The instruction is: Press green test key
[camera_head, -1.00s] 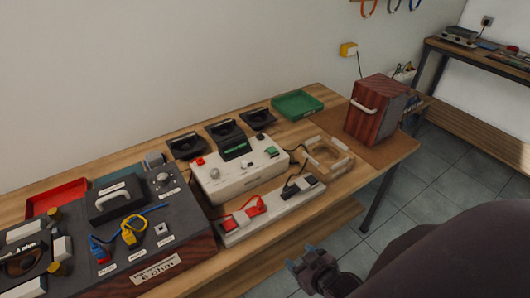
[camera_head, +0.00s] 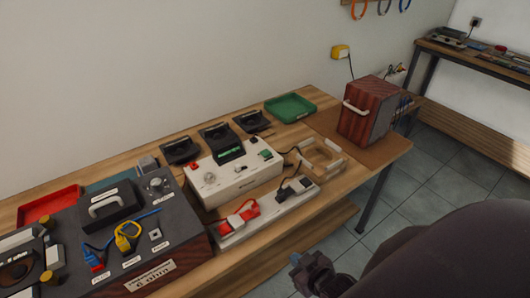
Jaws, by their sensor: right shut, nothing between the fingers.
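The green key (camera_head: 267,154) is a small green block at the right end of the top of a white test unit (camera_head: 235,183) on the workbench. A red key (camera_head: 194,166) sits at the unit's left end. My right gripper (camera_head: 298,262) is low in the view, in front of the bench's front edge and well apart from the green key. It is shut and empty. My dark right arm comes in from the lower right. My left gripper is out of view.
A power strip (camera_head: 291,196) with a red plug lies in front of the unit. A dark 6 ohm box (camera_head: 185,245) stands at left, a wooden-sided box (camera_head: 361,124) at right. A wooden frame (camera_head: 323,166) lies between. Black trays and a green tray (camera_head: 290,106) line the back.

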